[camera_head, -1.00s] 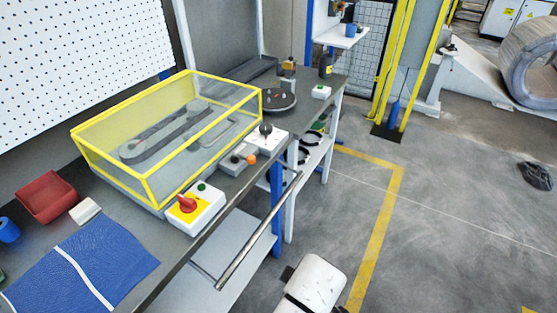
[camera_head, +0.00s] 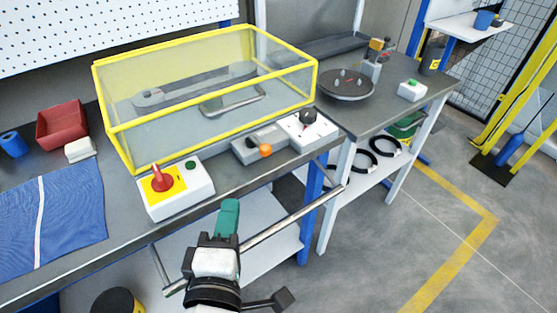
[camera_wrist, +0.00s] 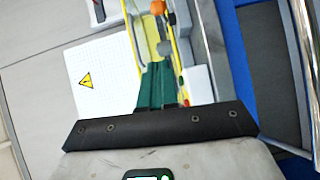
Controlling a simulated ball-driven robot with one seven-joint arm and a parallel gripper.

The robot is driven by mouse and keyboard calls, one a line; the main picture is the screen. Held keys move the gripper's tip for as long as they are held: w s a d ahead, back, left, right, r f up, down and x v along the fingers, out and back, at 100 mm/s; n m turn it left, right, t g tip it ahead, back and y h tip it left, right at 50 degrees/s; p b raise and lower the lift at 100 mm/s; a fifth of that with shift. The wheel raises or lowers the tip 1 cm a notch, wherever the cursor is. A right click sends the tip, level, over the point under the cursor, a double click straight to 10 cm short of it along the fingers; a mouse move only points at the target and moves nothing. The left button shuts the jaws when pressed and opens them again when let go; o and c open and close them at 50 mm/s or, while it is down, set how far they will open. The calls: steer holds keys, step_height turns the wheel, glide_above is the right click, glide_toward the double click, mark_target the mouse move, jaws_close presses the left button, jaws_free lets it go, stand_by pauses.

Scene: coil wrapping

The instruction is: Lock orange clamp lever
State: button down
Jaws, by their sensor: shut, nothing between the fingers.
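The orange ball knob (camera_head: 265,150) of the clamp lever sits on a small grey block (camera_head: 250,146) at the bench's front edge, before the yellow-framed clear box. An orange ball (camera_wrist: 157,7), likely the same knob, shows at the top of the wrist view. My gripper (camera_head: 228,216) has green fingers, shut and empty. In the head view it is below and left of the knob, in front of the bench edge and clear of the knob. In the wrist view its green fingers (camera_wrist: 157,86) point up the picture toward the orange ball.
The yellow-framed box (camera_head: 214,117) stands behind. A white box with a red rotary switch (camera_head: 160,178) is left of the lever; a white box with a black knob (camera_head: 308,117) is right. A metal rail (camera_head: 290,217) runs along the bench front near my gripper.

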steer(key=shift+w, duration=0.15)
glide_toward(258, 145)
steer(key=a, duration=0.3)
steer(key=shift+w+d+r+p, duration=0.1)
steer(key=shift+w+d+p, duration=0.2)
steer(key=shift+w+d, duration=0.6)
steer(key=shift+w+d+r+p, duration=0.1)
steer(key=shift+w+d+p, duration=0.2)
steer(key=shift+w+d, duration=0.65)
steer(key=shift+w+a+r, duration=0.1)
steer(key=shift+w+a, duration=0.1)
